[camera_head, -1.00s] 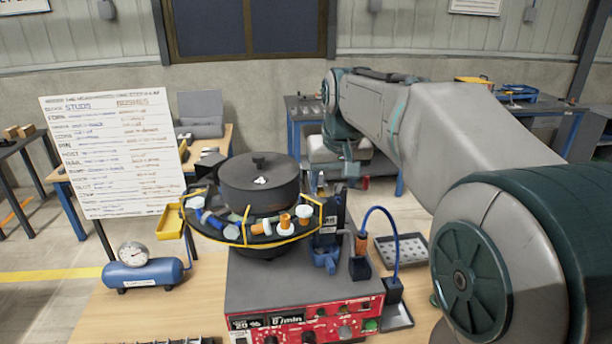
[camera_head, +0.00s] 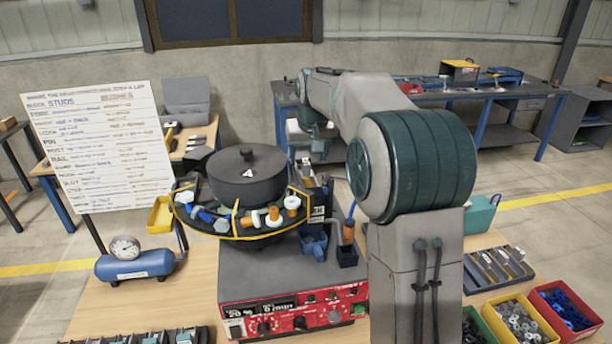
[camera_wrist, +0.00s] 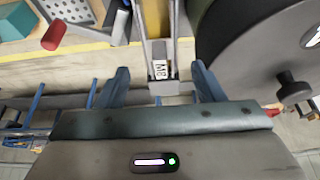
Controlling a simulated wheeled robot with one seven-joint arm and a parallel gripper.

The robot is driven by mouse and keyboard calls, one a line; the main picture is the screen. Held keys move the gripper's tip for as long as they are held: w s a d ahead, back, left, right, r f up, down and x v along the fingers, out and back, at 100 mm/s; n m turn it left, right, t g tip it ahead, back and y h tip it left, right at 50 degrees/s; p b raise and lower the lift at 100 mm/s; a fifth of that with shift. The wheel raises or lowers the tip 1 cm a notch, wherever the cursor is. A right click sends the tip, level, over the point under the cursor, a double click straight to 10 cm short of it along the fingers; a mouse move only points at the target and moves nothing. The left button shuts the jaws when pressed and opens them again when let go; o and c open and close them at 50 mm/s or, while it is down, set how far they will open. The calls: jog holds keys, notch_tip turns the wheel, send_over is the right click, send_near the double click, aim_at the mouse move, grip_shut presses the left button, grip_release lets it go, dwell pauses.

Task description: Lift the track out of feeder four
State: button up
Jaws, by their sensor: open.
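The bowl feeder has a dark lidded bowl (camera_head: 248,178) with a yellow-edged rim holding mixed parts, on a grey base with a red control panel (camera_head: 292,312). An upright dark piece with a small label, seemingly the track (camera_head: 318,208), stands at the bowl's right side. Contact cannot be told. The bowl (camera_wrist: 265,60) is close on the right.
A blue air tank with a gauge (camera_head: 136,263) and a whiteboard (camera_head: 98,145) stand left. A slotted tray (camera_head: 497,266), a red bin (camera_head: 562,308) and a yellow bin (camera_head: 517,318) lie right. Blue holders (camera_head: 313,246) sit close beside the track.

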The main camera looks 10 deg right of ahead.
aim_at(307, 164)
jog(key=p+x, duration=0.1)
jog(key=x, duration=0.4)
jog(key=shift+w+f, duration=0.15)
jog(key=shift+f, duration=0.2)
jog(key=c, duration=1.2)
